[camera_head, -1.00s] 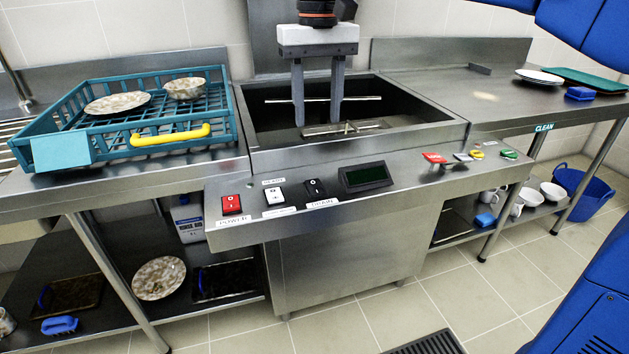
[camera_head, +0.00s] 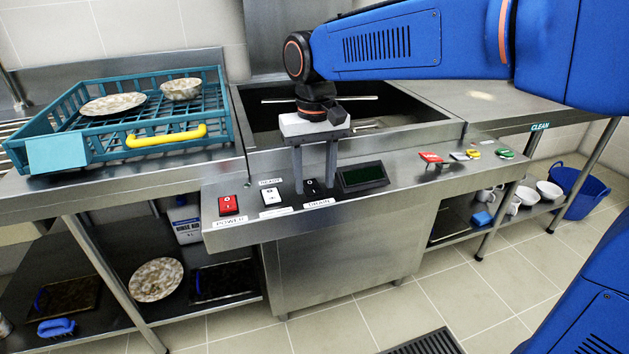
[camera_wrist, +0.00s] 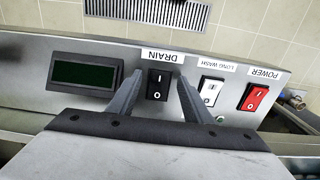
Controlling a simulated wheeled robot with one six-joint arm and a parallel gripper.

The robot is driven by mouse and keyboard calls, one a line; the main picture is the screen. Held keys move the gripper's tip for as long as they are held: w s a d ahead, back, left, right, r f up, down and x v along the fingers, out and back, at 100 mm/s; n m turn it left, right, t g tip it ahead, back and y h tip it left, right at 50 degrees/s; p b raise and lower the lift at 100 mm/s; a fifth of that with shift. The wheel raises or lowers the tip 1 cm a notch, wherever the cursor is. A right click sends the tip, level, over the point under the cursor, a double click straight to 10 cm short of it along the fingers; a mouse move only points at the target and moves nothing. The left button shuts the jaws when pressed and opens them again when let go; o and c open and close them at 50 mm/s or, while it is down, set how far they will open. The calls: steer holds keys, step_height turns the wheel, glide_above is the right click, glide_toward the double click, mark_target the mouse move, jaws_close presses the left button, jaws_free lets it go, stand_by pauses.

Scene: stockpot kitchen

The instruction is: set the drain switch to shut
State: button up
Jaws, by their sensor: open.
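The drain switch (camera_head: 312,187) is a black rocker on the front control panel (camera_head: 240,232), above the label DRAIN. In the wrist view the drain switch (camera_wrist: 158,84) is marked I and O, and its DRAIN label reads upside down. My gripper (camera_head: 315,190) points down over the panel with its fingers apart, one on each side of the switch. In the wrist view my gripper (camera_wrist: 157,80) is open with nothing held between the fingers. I cannot tell whether a finger touches the panel or which way the rocker is tipped.
A white switch (camera_wrist: 211,91) and red power switch (camera_wrist: 255,97) sit beside it. A dark display (camera_head: 363,176) is on the other side. Behind is the open basin (camera_head: 255,110); a teal rack (camera_head: 215,110) with dishes stands left.

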mark_target(309, 181)
steer(key=shift+f, duration=0.5)
steer(key=c, duration=1.1)
steer(key=shift+o, duration=0.2)
steer(key=shift+w+a+r+g+h, duration=0.1)
steer(key=shift+w+g+h, duration=0.15)
steer(key=shift+g, duration=0.45)
steer(key=shift+w+r+g+h, duration=0.1)
steer(key=shift+w+g+h, duration=0.1)
steer(key=shift+g, duration=0.5)
steer(key=o, duration=1.1)
steer(key=shift+c, duration=0.2)
steer(key=d+v, duration=0.1)
steer(key=v, duration=1.1)
steer(key=shift+a, duration=0.5)
